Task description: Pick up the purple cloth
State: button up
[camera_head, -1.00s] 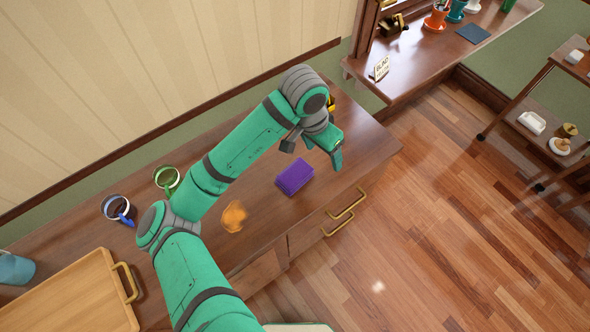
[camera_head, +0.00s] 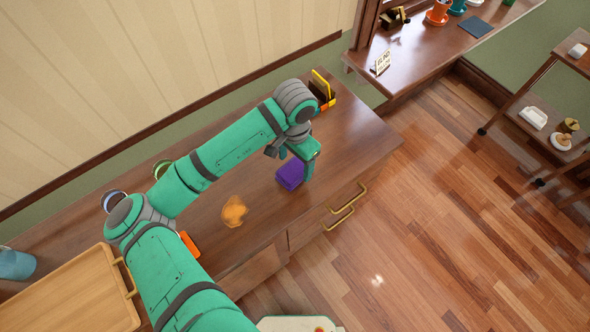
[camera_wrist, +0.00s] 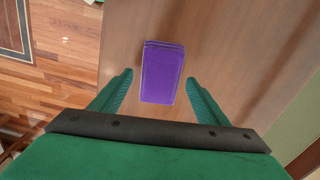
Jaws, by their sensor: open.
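The purple cloth (camera_head: 290,174) is a folded, block-like stack lying on the wooden counter. It also shows in the wrist view (camera_wrist: 162,75), upper middle, its near end between the line of the two fingers. My gripper (camera_wrist: 158,85) is open, with one green finger on each side of the cloth and a gap to each. In the head view my gripper (camera_head: 308,172) is at the right side of the cloth and hides part of it. I cannot tell how high the fingers are above the counter.
A wooden tray (camera_head: 75,295), a blue cup (camera_head: 15,264) and mugs stand farther left. A black and yellow holder (camera_head: 322,90) stands at the back. The counter right of the cloth is clear.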

aim_at(295, 167)
jog(key=shift+f, duration=1.75)
jog(key=shift+w, duration=0.1)
jog(key=c, duration=1.1)
jog(key=shift+c, duration=0.2)
jog(key=shift+r, duration=0.15)
jog(key=shift+r, duration=0.2)
jog(key=r, duration=0.3)
jog(key=shift+s+d+r, duration=0.1)
jog(key=shift+s+r, duration=0.05)
jog(key=shift+s, duration=0.2)
jog(key=s+d+r, duration=0.1)
jog(key=s+r, duration=0.8)
jog(key=s, duration=0.4)
jog(key=shift+s+d, duration=0.2)
jog(key=shift+d, duration=0.05)
